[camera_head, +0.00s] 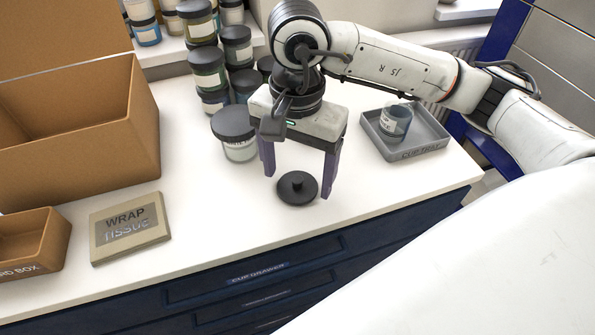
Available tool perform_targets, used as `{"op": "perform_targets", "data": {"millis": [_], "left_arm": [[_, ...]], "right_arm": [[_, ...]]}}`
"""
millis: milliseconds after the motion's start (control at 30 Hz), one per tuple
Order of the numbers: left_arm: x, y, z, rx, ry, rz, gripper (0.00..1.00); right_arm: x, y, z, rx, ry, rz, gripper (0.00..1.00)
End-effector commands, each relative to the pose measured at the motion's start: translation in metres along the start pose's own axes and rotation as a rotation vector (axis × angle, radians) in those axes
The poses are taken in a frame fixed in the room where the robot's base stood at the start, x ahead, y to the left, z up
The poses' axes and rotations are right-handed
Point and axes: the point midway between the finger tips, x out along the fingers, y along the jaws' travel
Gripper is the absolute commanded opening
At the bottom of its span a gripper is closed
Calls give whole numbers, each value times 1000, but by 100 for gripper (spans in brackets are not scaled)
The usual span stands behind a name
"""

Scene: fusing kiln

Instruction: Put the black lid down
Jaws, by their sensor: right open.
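The black lid (297,189), a round disc with a small knob on top, lies flat on the white counter near its front edge. My right gripper (297,186) points down over the lid, with its two purple fingers apart on either side of it. The fingers look clear of the lid's rim, though I cannot tell their exact height above the counter. My left gripper is not in the view.
A jar with a dark lid (236,135) stands close behind my right gripper. A grey cup tray (408,136) holding a cup (394,123) is at the right. A wrap tissue pack (130,228), a cardboard box (75,130) and a smaller box (30,240) are at the left. Several jars stand behind.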

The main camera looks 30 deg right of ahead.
Motion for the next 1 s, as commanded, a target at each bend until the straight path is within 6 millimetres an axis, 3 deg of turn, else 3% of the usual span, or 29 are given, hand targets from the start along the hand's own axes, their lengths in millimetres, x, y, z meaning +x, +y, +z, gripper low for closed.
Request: {"op": "perform_targets", "data": {"millis": [333,500,1000], "left_arm": [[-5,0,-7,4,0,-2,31],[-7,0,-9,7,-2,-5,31],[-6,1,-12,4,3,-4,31]], "right_arm": [[-78,-1,-1,0,4,-6,74],[-103,0,0,0,2,-3,74],[-112,0,0,0,0,0,74]]}}
